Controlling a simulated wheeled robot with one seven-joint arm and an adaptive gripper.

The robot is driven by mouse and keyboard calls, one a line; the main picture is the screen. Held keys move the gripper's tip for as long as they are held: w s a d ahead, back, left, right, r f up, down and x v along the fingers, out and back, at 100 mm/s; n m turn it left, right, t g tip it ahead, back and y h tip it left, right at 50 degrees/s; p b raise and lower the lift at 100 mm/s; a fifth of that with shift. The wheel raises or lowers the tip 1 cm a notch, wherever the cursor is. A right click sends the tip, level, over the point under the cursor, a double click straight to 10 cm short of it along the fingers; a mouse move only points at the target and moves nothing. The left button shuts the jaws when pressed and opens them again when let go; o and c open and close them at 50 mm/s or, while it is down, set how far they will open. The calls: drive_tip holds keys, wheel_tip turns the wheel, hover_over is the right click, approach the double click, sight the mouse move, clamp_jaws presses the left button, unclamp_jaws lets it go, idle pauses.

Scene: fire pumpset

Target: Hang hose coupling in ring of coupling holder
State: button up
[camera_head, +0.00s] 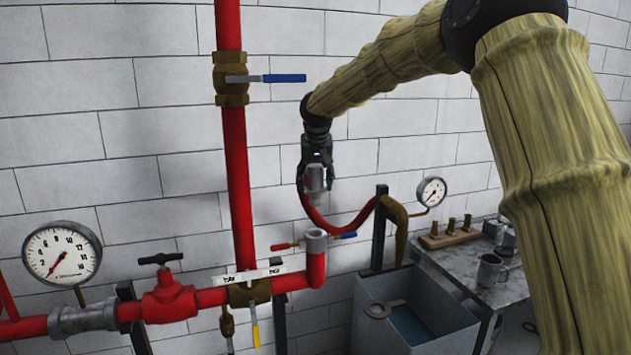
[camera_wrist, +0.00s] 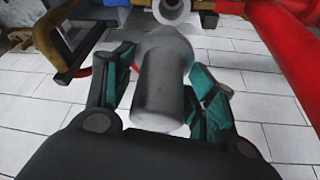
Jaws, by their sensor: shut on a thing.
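My gripper (camera_head: 316,166) hangs in front of the white wall, shut on the grey metal hose coupling (camera_head: 318,182). In the wrist view the coupling (camera_wrist: 160,90) lies between the two teal fingers of my gripper (camera_wrist: 160,75). A red hose (camera_head: 340,228) sags from the coupling to a brown curved piece on a dark post (camera_head: 380,228) at the right.
An upright grey pipe outlet (camera_head: 316,240) with red and blue levers stands just below the coupling. The red vertical pipe (camera_head: 240,190) is to the left. The grey tank (camera_head: 410,315) holds water. A table (camera_head: 470,262) with mugs and brass fittings stands at the right.

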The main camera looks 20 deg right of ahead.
drive_tip(key=shift+r+p, duration=1)
drive_tip(key=shift+r, duration=0.4)
drive_tip(key=shift+f, duration=0.1)
